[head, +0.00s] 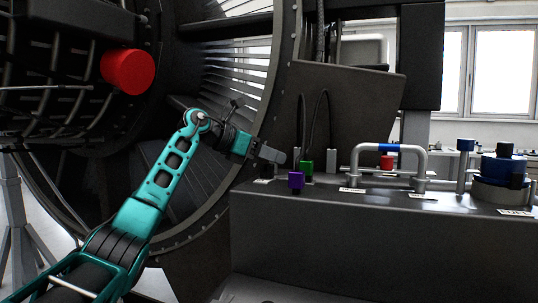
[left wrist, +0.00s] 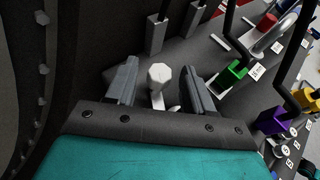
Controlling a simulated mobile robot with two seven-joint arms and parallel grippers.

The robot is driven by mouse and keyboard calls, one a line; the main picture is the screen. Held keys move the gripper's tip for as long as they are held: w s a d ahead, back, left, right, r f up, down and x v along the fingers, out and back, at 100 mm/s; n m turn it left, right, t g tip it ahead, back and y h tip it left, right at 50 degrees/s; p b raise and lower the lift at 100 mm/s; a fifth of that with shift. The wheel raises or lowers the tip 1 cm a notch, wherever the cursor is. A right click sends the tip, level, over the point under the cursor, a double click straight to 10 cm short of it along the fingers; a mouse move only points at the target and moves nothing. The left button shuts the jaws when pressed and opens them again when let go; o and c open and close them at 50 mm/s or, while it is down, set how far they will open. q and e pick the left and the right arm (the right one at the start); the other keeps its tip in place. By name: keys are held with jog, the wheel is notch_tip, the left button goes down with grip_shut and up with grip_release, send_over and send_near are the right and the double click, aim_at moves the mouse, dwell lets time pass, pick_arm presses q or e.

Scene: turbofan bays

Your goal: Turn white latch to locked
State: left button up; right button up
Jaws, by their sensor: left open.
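The white latch (left wrist: 159,77) shows in the left wrist view as a pale faceted knob standing up from the dark panel. My left gripper (left wrist: 158,80) is open, with one finger on each side of the knob. I cannot tell whether either finger touches it. In the head view my left gripper (head: 273,154) is at the left end of the dark bench, and I cannot make out the white latch there. A small white piece (left wrist: 175,108) shows beside the knob's base, partly hidden by the gripper. My right gripper is not in view.
A green block (head: 306,168) and a purple block (head: 296,180) stand just right of my left gripper. The large engine ring (head: 285,75) rises close behind the arm.

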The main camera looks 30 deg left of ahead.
pick_arm(q)
jog(key=shift+c, duration=0.3)
grip_shut()
jog(key=shift+n+y, duration=0.3)
jog(key=shift+y, duration=0.1)
jog(key=n+y, duration=0.1)
jog(key=n+t+y, duration=0.1)
jog(key=y, duration=0.1)
jog(key=shift+s+d+n+t, duration=0.1)
jog(key=shift+d+n+t, duration=0.2)
jog(key=shift+n, duration=0.1)
jog(key=shift+n+y+p, duration=0.3)
jog(key=shift+n+y, duration=0.9)
jog(key=shift+y, duration=0.2)
